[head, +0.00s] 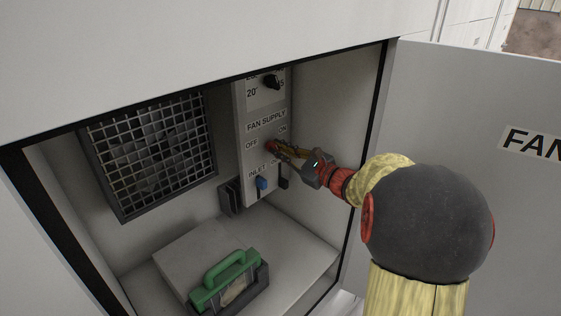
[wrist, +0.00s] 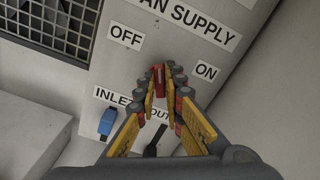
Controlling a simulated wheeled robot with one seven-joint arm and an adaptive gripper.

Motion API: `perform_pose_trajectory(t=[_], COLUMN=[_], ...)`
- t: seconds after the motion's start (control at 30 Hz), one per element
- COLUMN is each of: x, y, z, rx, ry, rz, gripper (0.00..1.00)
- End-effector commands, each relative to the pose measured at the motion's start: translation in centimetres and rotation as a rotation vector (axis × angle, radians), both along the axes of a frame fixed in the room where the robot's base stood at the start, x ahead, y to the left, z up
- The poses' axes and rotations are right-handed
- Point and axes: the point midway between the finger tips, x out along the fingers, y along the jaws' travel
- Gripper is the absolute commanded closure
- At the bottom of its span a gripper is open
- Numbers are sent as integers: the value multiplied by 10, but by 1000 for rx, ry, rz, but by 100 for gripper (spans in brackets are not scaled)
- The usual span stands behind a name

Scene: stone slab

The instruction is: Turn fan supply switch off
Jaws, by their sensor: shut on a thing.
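The fan supply switch (wrist: 158,73) is a small red knob on the white panel (head: 256,205), under the "FAN SUPPLY" label. The "OFF" label (wrist: 126,37) is to its upper left and the "ON" label (wrist: 206,71) to its right. My gripper (wrist: 160,84) is shut on the red knob, with a yellow finger on each side of it. In the head view my gripper (head: 279,148) reaches the knob from the right. The fingers hide much of the knob, so I cannot tell exactly which way it points.
Below are a blue inlet lever (head: 262,184) and a black outlet lever (wrist: 155,139). A black dial (head: 271,82) sits above. A meshed vent (head: 150,150) is at left. The open door (head: 460,110) is at right.

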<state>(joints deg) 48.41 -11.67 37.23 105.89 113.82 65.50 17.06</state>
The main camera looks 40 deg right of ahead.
Motion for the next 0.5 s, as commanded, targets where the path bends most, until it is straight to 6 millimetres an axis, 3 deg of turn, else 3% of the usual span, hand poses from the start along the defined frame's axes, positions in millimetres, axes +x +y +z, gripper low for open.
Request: perform_pose_trajectory(t=[0.5], x=[0], y=[1], z=[-4], rx=[-234], ry=[-30], rz=[1], gripper=[100])
